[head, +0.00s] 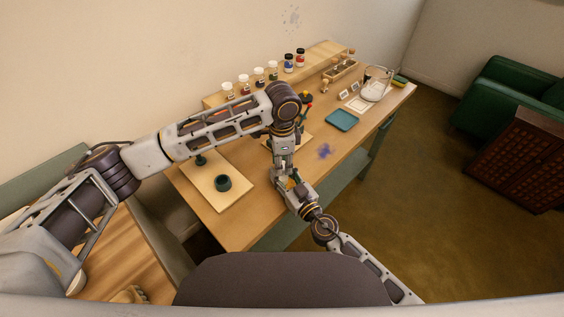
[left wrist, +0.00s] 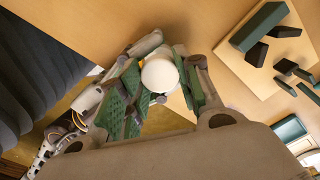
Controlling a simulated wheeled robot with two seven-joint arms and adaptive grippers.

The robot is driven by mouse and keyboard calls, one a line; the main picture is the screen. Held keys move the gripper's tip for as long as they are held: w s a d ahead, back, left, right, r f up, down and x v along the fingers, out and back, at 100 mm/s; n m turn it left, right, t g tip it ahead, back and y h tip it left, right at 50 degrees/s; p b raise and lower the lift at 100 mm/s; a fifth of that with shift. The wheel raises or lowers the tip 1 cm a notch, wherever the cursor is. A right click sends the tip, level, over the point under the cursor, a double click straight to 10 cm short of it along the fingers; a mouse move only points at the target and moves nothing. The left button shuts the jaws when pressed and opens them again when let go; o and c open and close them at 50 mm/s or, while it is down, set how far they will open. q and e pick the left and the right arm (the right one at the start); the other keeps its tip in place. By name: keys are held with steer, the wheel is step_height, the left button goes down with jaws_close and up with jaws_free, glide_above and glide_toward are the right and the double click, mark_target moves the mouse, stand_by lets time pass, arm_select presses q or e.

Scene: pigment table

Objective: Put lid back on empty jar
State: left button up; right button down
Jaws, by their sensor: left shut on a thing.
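My left gripper (head: 284,172) points down over the front edge of the table. In the left wrist view its green-padded fingers (left wrist: 158,88) are shut on a round white lid (left wrist: 160,74). My right gripper (head: 291,186) comes up from the lower right and meets the left one, just beneath it. In the left wrist view, parts of it show at the left, beside the left fingers. The empty jar cannot be made out; the grippers hide the space under the lid. I cannot tell whether the right fingers are open or shut.
Several pigment jars (head: 243,86) stand on the raised shelf at the back. A dark mortar (head: 222,183) sits on a pale board (head: 239,197) to the left.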

arm_select(q)
steer(key=m, duration=0.4)
steer(key=o, duration=1.1)
steer(key=shift+r, duration=2.25)
steer(key=shift+c, duration=0.2)
